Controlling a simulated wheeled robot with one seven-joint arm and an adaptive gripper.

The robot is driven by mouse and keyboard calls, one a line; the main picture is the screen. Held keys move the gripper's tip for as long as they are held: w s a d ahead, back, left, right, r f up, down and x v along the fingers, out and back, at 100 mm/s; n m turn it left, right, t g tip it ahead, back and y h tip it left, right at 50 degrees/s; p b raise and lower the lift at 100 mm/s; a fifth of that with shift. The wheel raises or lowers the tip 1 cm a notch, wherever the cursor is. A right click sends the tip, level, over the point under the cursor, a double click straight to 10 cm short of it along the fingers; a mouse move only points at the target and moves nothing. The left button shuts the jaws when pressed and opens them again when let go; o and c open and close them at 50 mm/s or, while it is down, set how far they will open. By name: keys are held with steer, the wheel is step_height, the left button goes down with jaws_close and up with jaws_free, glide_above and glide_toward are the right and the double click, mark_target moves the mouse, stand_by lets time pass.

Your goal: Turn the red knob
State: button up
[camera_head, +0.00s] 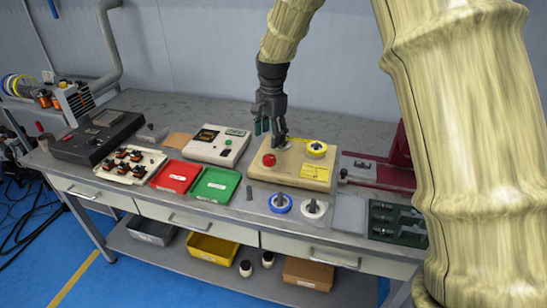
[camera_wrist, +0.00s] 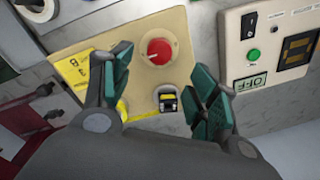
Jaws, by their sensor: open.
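In the head view the red knob (camera_head: 269,160) is at the left front of the beige box (camera_head: 263,174). My gripper (camera_wrist: 164,82) is open, with its teal-padded fingers on either side of the knob in the picture and nothing between them. In the head view my gripper (camera_head: 270,128) is above the back of the box, behind the knob, and no contact with the knob shows.
The back of the bench is mostly clear.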

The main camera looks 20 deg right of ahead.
mark_target(270, 157)
steer(key=f, duration=0.9)
steer(key=shift+w+a+p, duration=0.1)
steer(key=shift+w+p, duration=0.1)
steer(key=shift+p, duration=0.2)
steer(key=c, duration=1)
